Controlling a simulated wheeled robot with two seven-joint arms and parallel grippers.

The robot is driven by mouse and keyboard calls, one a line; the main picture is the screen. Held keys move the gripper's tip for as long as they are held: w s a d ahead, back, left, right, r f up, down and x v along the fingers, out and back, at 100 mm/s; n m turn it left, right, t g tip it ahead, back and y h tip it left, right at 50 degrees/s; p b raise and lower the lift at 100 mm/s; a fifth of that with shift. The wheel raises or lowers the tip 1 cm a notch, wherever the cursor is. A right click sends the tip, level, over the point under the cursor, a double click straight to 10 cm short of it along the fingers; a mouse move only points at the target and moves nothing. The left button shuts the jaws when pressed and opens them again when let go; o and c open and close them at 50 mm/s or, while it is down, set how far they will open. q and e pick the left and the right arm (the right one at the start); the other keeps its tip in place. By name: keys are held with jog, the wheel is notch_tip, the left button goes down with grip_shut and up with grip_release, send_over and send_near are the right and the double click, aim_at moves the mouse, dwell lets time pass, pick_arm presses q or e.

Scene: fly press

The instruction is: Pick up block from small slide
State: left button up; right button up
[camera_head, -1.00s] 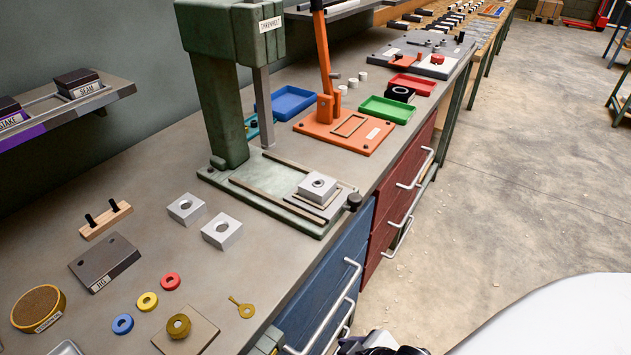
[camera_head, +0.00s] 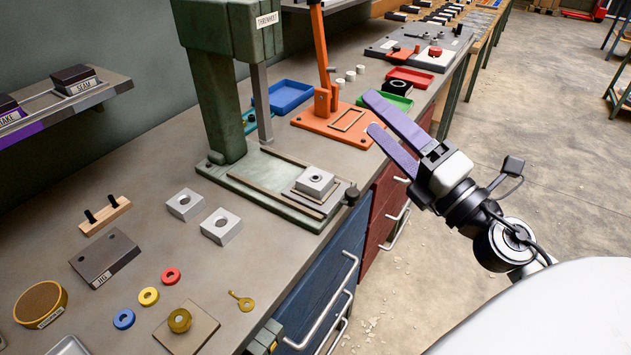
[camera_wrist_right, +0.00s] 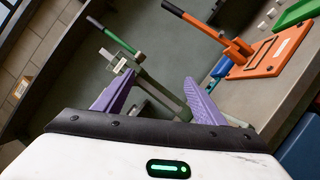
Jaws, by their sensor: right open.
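A light grey block (camera_head: 315,179) with a round hole sits on the small slide (camera_head: 318,201), a plate on the base of the green press (camera_head: 275,170). Two similar grey blocks, one (camera_head: 185,204) and another (camera_head: 221,226), lie on the bench left of the press. My right gripper (camera_head: 374,113) is open and empty, its purple fingers raised beside the bench, right of the press and well apart from the block. The right wrist view shows its two spread fingers (camera_wrist_right: 155,100) with nothing between them. My left gripper is out of view.
An orange lever press (camera_head: 340,125) and a green tray (camera_head: 391,102) stand behind the right gripper. A black knob (camera_head: 351,196) sits at the slide's right end. Coloured rings, a jig (camera_head: 105,258) and a brass key-like piece (camera_head: 242,300) lie on the near bench.

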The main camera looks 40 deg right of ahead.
jog(key=a+f+n+g+y, duration=0.35)
jog(key=n+y, duration=0.25)
jog(key=n, duration=0.5)
jog(key=n+g+h, duration=0.2)
jog(key=n+g, duration=0.3)
jog(key=n, duration=0.1)
send_near(315, 177)
jog(key=shift+p+x, duration=0.65)
jog(key=shift+x, duration=3.35)
jog(key=shift+s+f, duration=0.1)
jog(key=shift+c, duration=0.4)
jog(key=c, duration=1.1)
jog(key=shift+c, duration=0.4)
